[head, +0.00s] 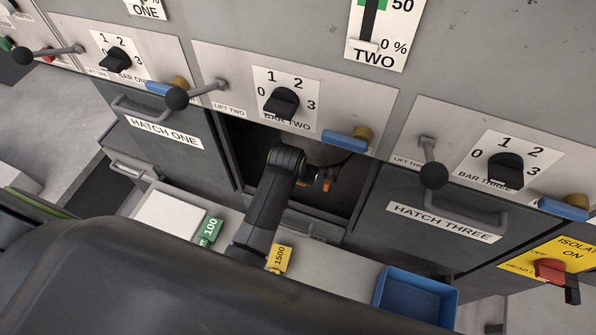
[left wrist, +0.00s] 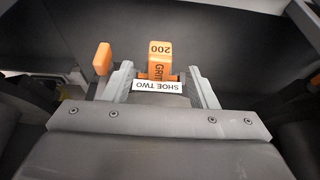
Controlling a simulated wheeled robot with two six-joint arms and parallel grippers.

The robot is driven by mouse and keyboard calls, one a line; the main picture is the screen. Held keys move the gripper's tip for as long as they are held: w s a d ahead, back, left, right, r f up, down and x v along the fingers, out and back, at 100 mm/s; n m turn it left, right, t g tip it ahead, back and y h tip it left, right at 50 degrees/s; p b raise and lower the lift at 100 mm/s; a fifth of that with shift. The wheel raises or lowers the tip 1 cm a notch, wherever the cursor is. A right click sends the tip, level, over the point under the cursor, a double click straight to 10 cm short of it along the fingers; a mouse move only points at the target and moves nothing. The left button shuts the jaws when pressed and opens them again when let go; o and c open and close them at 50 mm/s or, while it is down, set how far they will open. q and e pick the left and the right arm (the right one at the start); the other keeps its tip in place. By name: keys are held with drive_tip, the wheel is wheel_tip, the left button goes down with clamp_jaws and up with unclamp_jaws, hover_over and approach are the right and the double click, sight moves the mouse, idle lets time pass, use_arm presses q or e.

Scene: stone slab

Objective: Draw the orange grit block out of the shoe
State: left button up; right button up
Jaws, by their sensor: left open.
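The orange grit block (left wrist: 158,55), marked 200, stands in shoe two, whose white label (left wrist: 158,86) reads SHOE TWO in the left wrist view. My left gripper (left wrist: 160,69) is open, with one finger on each side of the block and shoe label. Contact with either cannot be made out. A separate orange piece (left wrist: 102,58) is left of the left finger. In the head view my left arm reaches into the dark opening under BAR TWO, and the gripper is largely hidden there. A bit of orange (head: 326,184) shows beside the arm. My right gripper is not in view.
Hatch one (head: 165,130) and hatch three (head: 430,220) are closed on either side of the opening. On the ledge are a green 100 block (head: 210,229), a yellow 1500 block (head: 280,258) and a blue tray (head: 450,300). Lever two (head: 178,98) sticks out above.

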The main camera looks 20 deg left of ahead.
use_arm(q)
drive_tip(key=shift+x, duration=2.4)
drive_tip(key=shift+w, duration=0.1)
drive_tip(key=shift+c, duration=0.3)
drive_tip(key=shift+r, duration=0.1)
clamp_jaws()
